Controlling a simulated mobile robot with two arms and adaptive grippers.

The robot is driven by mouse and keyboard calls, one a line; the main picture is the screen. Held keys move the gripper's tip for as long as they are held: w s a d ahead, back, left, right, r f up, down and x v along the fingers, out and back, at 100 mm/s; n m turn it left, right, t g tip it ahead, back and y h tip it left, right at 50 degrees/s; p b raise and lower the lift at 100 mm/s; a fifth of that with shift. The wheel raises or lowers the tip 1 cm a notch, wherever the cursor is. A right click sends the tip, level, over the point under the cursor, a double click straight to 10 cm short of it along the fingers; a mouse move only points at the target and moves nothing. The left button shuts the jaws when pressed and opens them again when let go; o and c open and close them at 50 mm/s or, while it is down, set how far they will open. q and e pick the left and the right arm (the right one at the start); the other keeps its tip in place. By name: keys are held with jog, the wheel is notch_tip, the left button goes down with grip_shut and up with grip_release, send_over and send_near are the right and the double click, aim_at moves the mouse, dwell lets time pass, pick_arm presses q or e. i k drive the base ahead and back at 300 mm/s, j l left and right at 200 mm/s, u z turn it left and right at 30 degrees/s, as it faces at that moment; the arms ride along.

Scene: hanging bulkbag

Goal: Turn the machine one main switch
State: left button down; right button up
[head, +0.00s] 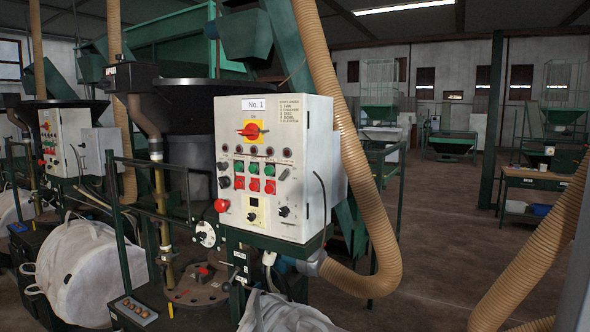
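The white control box of machine one (234,215), labelled "No. 1" (254,104), stands near the middle of the head view. Its main switch (250,131) is a red rotary handle on a yellow plate in the upper part of the panel. The handle lies about horizontal. Below it are a row of dark lamps, green and red push buttons (254,176), a red mushroom button (221,205) and black knobs. Neither of my grippers is in view.
A ribbed tan hose (345,130) curves down right of the box. White bulk bags (85,268) sit at the lower left. A second control box (68,145) stands further left. Open concrete floor (440,230) lies to the right, with a workbench (535,182) beyond.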

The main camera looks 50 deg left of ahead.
aim_at(252, 132)
jog(key=k+j+u, duration=0.1)
jog(key=u, duration=1.55)
